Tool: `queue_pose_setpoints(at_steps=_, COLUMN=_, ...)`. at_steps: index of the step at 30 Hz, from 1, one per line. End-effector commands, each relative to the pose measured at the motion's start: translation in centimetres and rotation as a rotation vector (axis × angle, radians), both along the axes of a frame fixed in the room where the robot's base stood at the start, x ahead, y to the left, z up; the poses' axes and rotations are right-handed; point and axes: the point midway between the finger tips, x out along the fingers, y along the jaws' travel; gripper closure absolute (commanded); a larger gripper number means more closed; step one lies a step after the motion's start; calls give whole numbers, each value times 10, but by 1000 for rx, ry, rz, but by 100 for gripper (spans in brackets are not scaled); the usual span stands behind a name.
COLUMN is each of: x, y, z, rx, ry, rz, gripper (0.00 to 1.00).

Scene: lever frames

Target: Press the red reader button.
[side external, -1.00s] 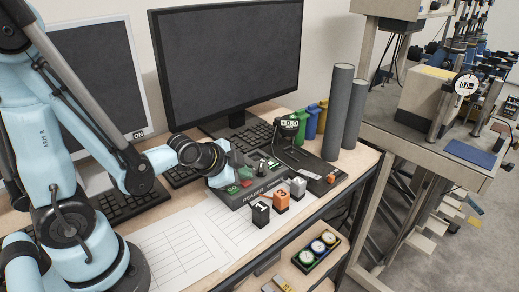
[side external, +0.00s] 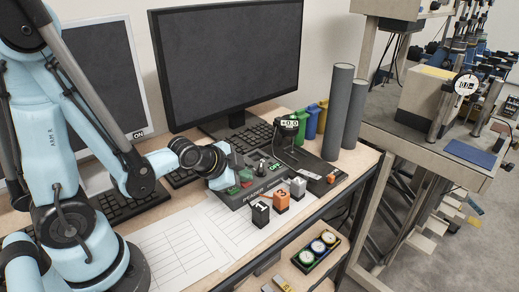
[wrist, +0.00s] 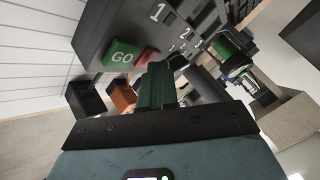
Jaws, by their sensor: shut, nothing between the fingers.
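The reader (side external: 262,187) is a dark grey box with a green GO button and a red button beside it. In the wrist view the GO button (wrist: 121,55) is clear, and the red button (wrist: 146,57) is partly covered by my fingers. My gripper (wrist: 156,72) is shut and empty, its green-tinted fingers close together with their tips at the red button's edge. I cannot tell whether they touch it. In the side view my gripper (side external: 240,174) is just above the reader's left part, and the red button shows only as a small patch.
Numbered blocks, black (side external: 260,213), orange (side external: 282,200) and grey (side external: 298,187), stand in front of the reader. A small display (side external: 290,124) reading +0.0 is behind it. Two tall grey cylinders (side external: 337,112) stand at the right. Paper sheets (side external: 180,250) lie at the front left.

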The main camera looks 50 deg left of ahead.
Motion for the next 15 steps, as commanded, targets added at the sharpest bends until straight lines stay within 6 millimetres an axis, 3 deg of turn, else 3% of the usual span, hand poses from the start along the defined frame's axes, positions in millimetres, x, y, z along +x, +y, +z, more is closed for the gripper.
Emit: queue_pose_setpoints(at_steps=15, x=-1, y=0, z=14, rx=0, ry=1, rz=0, gripper=100)
